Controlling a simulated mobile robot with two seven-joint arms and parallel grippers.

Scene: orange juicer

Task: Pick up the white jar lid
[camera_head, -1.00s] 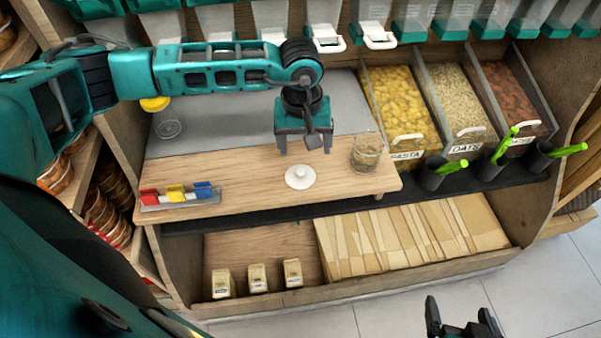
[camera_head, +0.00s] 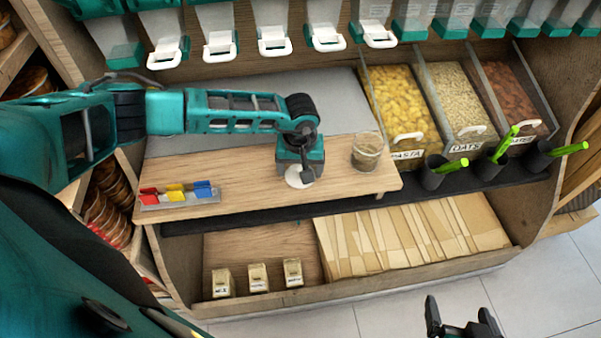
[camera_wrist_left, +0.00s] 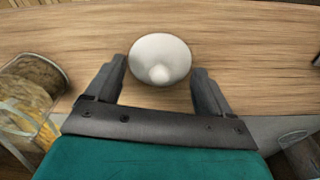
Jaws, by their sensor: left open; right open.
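The white jar lid (camera_head: 296,179) lies on the wooden board, partly hidden under my left gripper (camera_head: 299,178) in the head view. In the left wrist view the lid (camera_wrist_left: 160,58) is round with a small knob. It lies between and just beyond the two open fingers of my left gripper (camera_wrist_left: 158,85), with nothing held. A glass jar (camera_head: 366,152) with some contents stands on the board to the right of the lid. It also shows at the left edge of the wrist view (camera_wrist_left: 30,90). My right gripper (camera_head: 462,320) is open and empty low over the floor.
The wooden board (camera_head: 240,195) carries a rack of red, yellow and blue clips (camera_head: 178,194) at left. Bins of pasta (camera_head: 403,100) and oats stand at the back right, with black cups (camera_head: 432,176) holding green-handled scoops before them. Dispensers hang along the back.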

